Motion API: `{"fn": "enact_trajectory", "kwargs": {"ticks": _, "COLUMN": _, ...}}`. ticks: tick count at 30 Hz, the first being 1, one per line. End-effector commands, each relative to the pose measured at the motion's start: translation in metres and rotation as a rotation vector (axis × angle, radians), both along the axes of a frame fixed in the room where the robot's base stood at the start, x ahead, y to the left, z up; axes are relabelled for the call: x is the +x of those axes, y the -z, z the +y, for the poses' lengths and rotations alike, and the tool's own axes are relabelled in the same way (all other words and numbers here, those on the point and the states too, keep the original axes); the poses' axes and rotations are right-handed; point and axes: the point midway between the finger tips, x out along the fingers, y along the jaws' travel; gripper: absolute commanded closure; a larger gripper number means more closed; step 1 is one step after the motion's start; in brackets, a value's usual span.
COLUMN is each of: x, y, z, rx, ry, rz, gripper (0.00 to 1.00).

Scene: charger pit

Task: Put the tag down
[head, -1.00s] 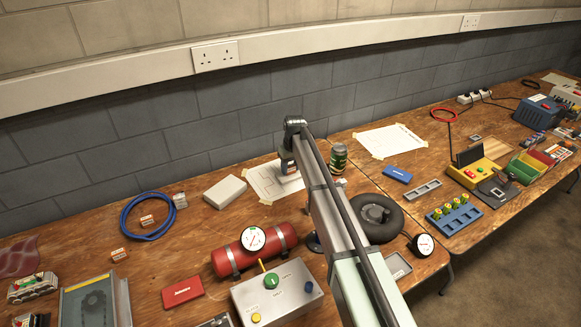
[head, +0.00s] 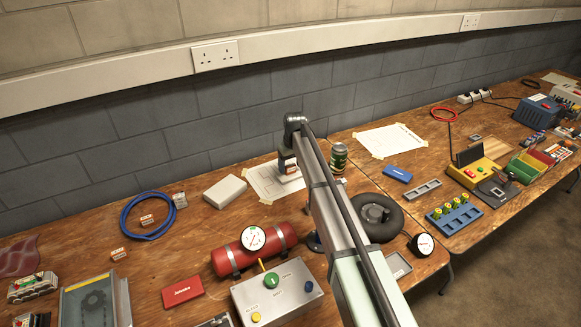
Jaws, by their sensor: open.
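My gripper (head: 287,164) is at the far end of my arm, over the taped white sheet near the wall. It is open. A small pale block with an orange-red mark, which looks like the tag (head: 291,169), is at the fingertips on the sheet (head: 264,183). The view is too small to tell whether the fingers still touch it. My arm hides part of the sheet and the bench behind it.
Similar small blocks lie near the blue cable coil (head: 127,221). A white box (head: 225,190) is left of the sheet. A green can (head: 338,158) stands to the right. A red cylinder with a gauge (head: 232,258) and a black ring (head: 393,218) flank my arm.

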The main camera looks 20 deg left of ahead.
Motion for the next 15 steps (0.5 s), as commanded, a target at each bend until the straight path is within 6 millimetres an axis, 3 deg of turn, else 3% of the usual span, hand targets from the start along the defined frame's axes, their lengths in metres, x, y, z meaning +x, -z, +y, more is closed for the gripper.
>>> {"fn": "enact_trajectory", "kwargs": {"ticks": 15, "x": -0.01, "y": -0.089, "z": -0.009, "rx": 0.001, "ry": 0.0, "rz": -0.001, "gripper": 0.29}}
